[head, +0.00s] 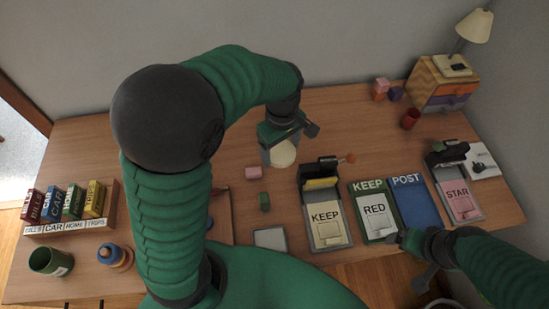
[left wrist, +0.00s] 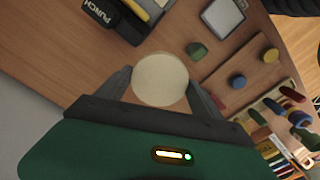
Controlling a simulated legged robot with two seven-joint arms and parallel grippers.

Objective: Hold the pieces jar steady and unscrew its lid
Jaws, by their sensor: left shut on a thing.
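The pieces jar shows as a cream round top (head: 284,153) in the middle of the desk in the head view. It also shows as a pale disc (left wrist: 160,79) in the left wrist view. My left gripper (head: 282,150) comes down over it from the back and is shut on it, one grey finger on each side. Whether the fingers press on the lid or the body just below cannot be told, as the gripper hides the sides. My right gripper (head: 408,262) is at the desk's front edge, right of centre, away from the jar.
A pink block (head: 254,173) and a green piece (head: 265,201) lie left and in front of the jar. The KEEP punch box (head: 327,222) stands right of it. RED and POST boxes (head: 414,203) lie further right. A small drawer chest (head: 443,84) stands back right.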

